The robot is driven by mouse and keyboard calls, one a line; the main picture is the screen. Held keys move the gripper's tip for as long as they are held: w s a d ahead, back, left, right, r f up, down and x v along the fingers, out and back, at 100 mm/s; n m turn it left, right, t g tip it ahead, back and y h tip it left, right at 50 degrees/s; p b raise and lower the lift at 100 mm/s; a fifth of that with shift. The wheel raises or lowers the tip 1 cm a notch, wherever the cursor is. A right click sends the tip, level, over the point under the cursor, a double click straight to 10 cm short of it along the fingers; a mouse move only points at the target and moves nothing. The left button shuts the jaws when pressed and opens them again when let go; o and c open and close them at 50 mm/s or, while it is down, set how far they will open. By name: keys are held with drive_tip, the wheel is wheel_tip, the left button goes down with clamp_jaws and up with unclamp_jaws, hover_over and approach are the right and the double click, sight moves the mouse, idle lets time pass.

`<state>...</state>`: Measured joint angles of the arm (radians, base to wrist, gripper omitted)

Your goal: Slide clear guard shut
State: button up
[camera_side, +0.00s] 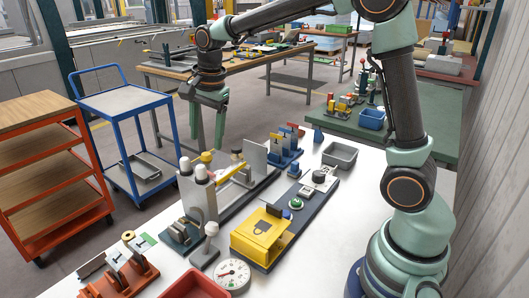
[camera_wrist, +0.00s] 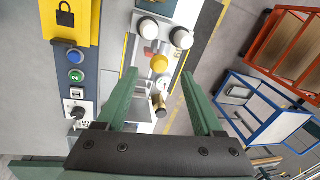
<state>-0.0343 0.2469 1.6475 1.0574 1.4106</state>
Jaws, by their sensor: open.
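The panel bender (camera_side: 232,185) stands on the white bench, with two upright grey side plates and a yellow strip between them. A clear guard pane is hard to make out. A yellow knob (camera_side: 206,157) and a dark-capped knob (camera_side: 237,153) stand on the machine. My gripper (camera_side: 208,140) hangs fingers-down behind and above the machine, open and empty, touching nothing. In the wrist view, the green fingers of my gripper (camera_wrist: 158,72) are spread. The yellow knob (camera_wrist: 159,63) and a dark knob with a brassy end (camera_wrist: 160,102) show between them, farther below.
A control panel with a yellow padlock box (camera_side: 262,232) lies right of the machine. A gauge (camera_side: 233,274), a red bin (camera_side: 196,285), a grey tray (camera_side: 340,155) and blue blocks (camera_side: 285,148) stand around it. A blue trolley (camera_side: 120,100) stands behind, left of my gripper.

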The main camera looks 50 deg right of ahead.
wheel_tip(320, 180, up, 6)
drive_tip(key=s, duration=0.1)
drive_tip(key=shift+r, duration=0.15)
drive_tip(key=shift+s, duration=0.2)
drive_tip(key=s+f+n+t, duration=0.1)
drive_tip(key=s+f+n, duration=0.1)
drive_tip(key=s+n, duration=0.6)
drive_tip(key=s+d+f+n+t, duration=0.1)
drive_tip(key=s+n+t, duration=0.1)
drive_tip(key=s+n, duration=0.5)
drive_tip(key=shift+s+d+f+n, duration=0.3)
drive_tip(key=shift+s+f+n, duration=0.1)
drive_tip(key=shift+s, duration=0.2)
drive_tip(key=shift+o, duration=0.4)
